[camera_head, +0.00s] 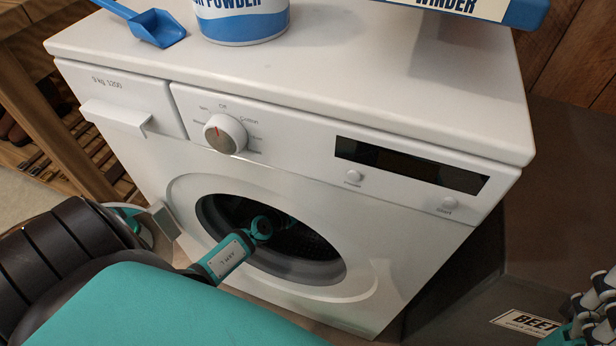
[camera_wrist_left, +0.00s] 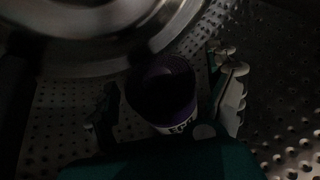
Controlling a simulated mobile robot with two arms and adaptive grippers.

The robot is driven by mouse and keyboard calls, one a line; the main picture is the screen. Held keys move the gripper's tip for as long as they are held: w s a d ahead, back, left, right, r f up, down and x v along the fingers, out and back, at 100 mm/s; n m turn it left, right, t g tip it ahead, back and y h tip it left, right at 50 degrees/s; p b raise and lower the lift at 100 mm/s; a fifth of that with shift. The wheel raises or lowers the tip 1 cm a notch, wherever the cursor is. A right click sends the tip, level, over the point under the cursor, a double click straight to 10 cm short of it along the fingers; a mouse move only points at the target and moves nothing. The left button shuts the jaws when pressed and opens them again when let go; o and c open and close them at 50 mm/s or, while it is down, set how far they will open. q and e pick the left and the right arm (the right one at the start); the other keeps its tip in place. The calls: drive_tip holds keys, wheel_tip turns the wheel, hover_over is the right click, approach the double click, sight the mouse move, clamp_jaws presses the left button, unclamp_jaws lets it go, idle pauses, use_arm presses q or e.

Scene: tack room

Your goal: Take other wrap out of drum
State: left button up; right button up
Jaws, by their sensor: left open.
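The white washing machine (camera_head: 300,185) stands in front of me, and its round drum opening (camera_head: 318,262) is uncovered. My left arm reaches into the dark drum, so its gripper is hidden in the head view. In the left wrist view my left gripper (camera_wrist_left: 170,105) is open inside the perforated metal drum (camera_wrist_left: 285,120). A rolled dark purple wrap (camera_wrist_left: 165,88) with a pale lettered label lies between its two fingers. The picture is too dark to show whether they touch it. Part of my right gripper (camera_head: 597,308) shows at the lower right edge, cut off by the frame.
A blue scoop (camera_head: 155,27), a powder tub (camera_head: 240,18) and a blue-and-white box (camera_head: 480,8) stand on the machine's top. A wooden rack (camera_head: 50,125) is at the left. A dark box labelled BEET (camera_head: 525,325) stands at the right.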

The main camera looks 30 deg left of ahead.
use_arm(q)
drive_tip(key=shift+w, duration=0.2)
drive_tip(key=c, duration=1.3)
drive_tip(key=shift+r, duration=0.1)
